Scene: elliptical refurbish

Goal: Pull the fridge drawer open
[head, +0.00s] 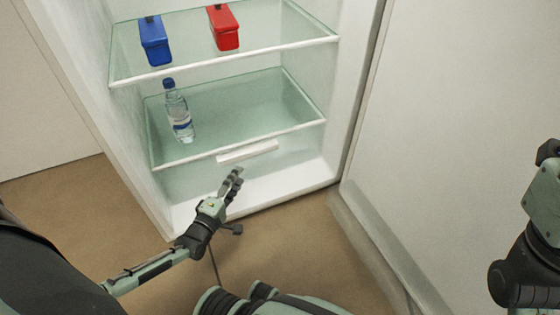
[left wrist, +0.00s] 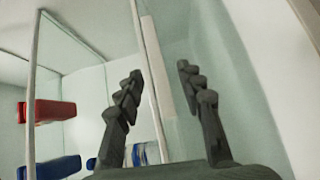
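The fridge drawer (head: 180,178) is a clear greenish front at the bottom of the open fridge. Its white handle bar (head: 247,152) sits on the upper part of that front, and the handle also shows in the left wrist view (left wrist: 169,65). My left gripper (head: 236,173) is just below and in front of the handle in the head view. In the left wrist view its two fingers (left wrist: 158,72) stand apart with nothing between them, and the handle lies beyond the fingertips. Contact with the handle does not show. My right gripper is not clearly seen; only part of my right arm shows at the right edge.
A water bottle (head: 179,112) stands on the lower glass shelf (head: 240,110). A blue box (head: 155,42) and a red box (head: 224,28) sit on the upper shelf (head: 270,30). The open fridge door (head: 450,120) stands at the right. Brown floor (head: 290,235) lies in front.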

